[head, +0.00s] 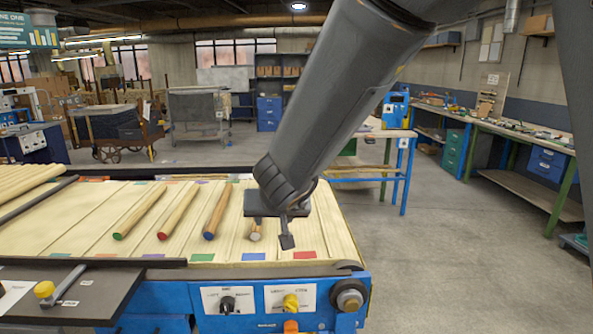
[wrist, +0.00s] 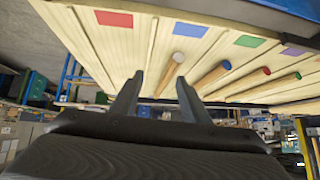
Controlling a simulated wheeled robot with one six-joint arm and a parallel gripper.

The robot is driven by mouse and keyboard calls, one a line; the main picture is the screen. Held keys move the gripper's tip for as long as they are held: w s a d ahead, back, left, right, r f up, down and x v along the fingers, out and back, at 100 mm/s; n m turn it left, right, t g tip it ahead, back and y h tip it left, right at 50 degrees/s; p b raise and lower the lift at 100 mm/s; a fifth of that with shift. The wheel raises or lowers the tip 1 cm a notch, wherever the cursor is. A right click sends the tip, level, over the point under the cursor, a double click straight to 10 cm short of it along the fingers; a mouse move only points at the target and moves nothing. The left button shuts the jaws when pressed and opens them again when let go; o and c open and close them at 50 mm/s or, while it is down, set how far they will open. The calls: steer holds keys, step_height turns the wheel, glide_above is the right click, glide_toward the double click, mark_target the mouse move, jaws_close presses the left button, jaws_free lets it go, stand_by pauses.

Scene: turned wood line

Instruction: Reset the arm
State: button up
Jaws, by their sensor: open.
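My arm reaches down from the top of the head view, and my gripper (head: 272,232) is over the right end of the slatted wooden line (head: 90,235). In the wrist view my gripper (wrist: 157,82) shows two dark fingers spread apart with nothing held between them. A turned wooden piece with a pale grey end (wrist: 176,62) lies on the slats beyond the fingertips. In the head view that grey-ended piece (head: 256,235) is partly hidden behind my gripper.
Wooden pieces with blue (head: 216,212), red (head: 176,212) and green (head: 138,212) ends lie to the left on the slats. Coloured patches, including a red one (head: 304,255), mark the near edge. A blue control panel (head: 260,301) fronts the line. The floor at right (head: 440,260) is clear.

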steer(key=s+d+f+g+h, duration=0.1)
steer(key=s+d+f+g, duration=0.2)
steer(key=s+d, duration=0.7)
steer(key=s+d+f+m+g+h+b, duration=0.1)
steer(key=s+d+f+g, duration=0.3)
steer(key=s+d+f, duration=0.4)
steer(key=s+d, duration=0.2)
steer(key=d, duration=0.5)
steer(key=shift+f+g, duration=0.3)
